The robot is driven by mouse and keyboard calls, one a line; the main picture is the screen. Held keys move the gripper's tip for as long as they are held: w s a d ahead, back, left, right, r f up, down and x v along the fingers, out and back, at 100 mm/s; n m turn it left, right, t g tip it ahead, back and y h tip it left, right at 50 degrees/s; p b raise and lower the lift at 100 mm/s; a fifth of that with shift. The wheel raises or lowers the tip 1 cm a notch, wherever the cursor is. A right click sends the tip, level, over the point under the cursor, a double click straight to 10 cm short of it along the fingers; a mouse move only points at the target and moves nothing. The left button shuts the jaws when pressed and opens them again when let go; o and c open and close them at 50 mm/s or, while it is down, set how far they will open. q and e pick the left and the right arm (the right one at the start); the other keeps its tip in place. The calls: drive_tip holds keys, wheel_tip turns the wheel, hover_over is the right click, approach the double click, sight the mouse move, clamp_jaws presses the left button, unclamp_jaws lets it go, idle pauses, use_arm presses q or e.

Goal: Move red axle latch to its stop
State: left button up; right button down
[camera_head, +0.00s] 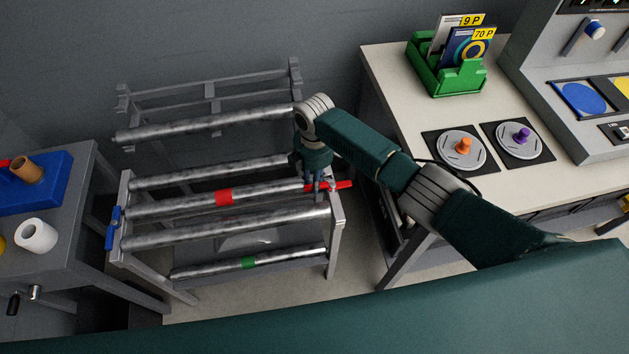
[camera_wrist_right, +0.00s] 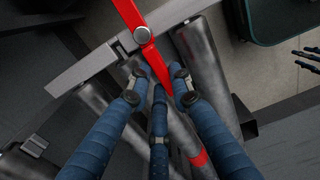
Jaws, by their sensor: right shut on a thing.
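The red axle latch (camera_head: 341,185) is a flat red bar at the right end of the grey axle rack (camera_head: 337,222). In the right wrist view the latch (camera_wrist_right: 130,14) turns on a round pivot at the rack's end bar, across the end of an axle. My right gripper (camera_head: 316,184) points down at that end. In the wrist view my right gripper (camera_wrist_right: 158,88) has its fingers closed around the latch's lower arm. An axle with a red band (camera_head: 224,197) lies along the rack. My left gripper (camera_wrist_right: 308,56) shows only partly at the wrist view's right edge, fingers spread.
A blue latch (camera_head: 112,228) is at the rack's left end. Other axles lie alongside, including a green-banded one (camera_head: 248,263) lower down. A grey table (camera_head: 70,200) stands left. A pale workbench (camera_head: 400,85) with a green card holder (camera_head: 440,78) stands right.

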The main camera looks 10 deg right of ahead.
drive_tip(key=shift+w+r, duration=0.1)
idle(0.3)
drive_tip(key=c, duration=1.5)
unclamp_jaws()
drive_tip(key=shift+c, duration=0.2)
wheel_tip(320, 180, up, 12)
